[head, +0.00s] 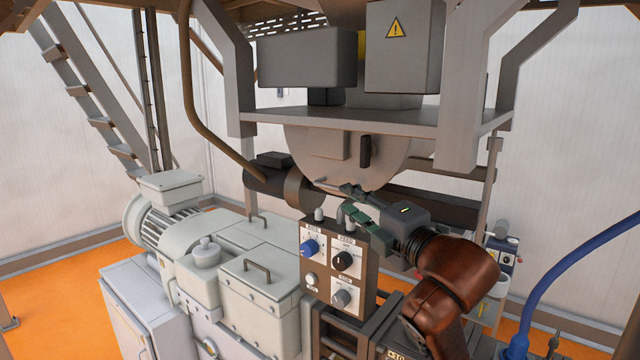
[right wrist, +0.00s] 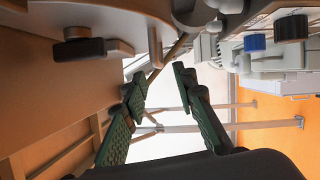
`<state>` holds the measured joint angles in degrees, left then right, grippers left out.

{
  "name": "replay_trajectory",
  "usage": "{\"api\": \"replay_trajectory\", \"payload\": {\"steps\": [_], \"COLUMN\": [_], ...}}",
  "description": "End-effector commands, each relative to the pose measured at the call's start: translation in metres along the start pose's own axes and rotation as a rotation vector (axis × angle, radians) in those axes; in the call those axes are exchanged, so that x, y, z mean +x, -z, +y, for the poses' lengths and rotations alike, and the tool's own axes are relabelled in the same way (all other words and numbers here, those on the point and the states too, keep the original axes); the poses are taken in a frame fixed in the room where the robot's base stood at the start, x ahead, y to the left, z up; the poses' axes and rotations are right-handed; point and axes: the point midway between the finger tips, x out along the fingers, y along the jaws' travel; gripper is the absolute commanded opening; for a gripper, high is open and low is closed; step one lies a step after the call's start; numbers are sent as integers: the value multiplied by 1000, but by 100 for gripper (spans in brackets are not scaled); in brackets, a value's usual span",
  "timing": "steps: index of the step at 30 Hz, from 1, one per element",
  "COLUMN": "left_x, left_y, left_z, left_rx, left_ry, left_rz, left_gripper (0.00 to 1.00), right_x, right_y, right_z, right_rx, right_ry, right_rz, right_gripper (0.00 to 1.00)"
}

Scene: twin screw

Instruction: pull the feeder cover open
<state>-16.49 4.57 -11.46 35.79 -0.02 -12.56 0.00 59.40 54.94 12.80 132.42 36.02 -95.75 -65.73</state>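The feeder cover (head: 322,155) is a grey half-round plate under a wide shelf in the head view, with a dark upright handle (head: 365,151) on its right part. It looks closed against the housing. My right gripper (head: 347,201) is below the cover and handle, pointing left, with green finger pads. In the right wrist view its fingers (right wrist: 160,83) are apart with nothing between them. The dark handle (right wrist: 85,48) shows there at the upper left, clear of the fingers. My left gripper is not in view.
A control box (head: 328,268) with knobs stands just below the right gripper. The grey shelf (head: 400,121) overhangs the cover. A pale machine housing (head: 250,275) with a motor lies at left. A blue hose (head: 575,265) rises at right.

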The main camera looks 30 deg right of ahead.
Motion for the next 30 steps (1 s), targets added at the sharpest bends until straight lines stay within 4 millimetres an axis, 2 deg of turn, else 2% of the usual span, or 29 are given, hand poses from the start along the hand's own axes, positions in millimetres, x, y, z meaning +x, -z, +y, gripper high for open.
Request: {"api": "replay_trajectory", "payload": {"steps": [5, 12, 16, 21, 28, 30], "left_x": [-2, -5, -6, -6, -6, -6], "left_y": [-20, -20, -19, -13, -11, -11], "left_z": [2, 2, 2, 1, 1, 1], "left_rx": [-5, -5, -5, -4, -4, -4], "left_ry": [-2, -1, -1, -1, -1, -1], "left_rz": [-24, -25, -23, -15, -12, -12], "left_gripper": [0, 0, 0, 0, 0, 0], "right_x": [15, 56, 71, 80, 80, 80], "right_y": [4, 9, 9, 8, 7, 7], "right_z": [6, 6, 7, 6, 6, 6], "right_rx": [-6, -3, -3, -5, -5, -5], "right_ry": [-7, -8, -8, -9, -9, -9], "right_rz": [12, 17, 17, 15, 13, 13], "right_gripper": [26, 26, 26, 26, 26, 22]}}
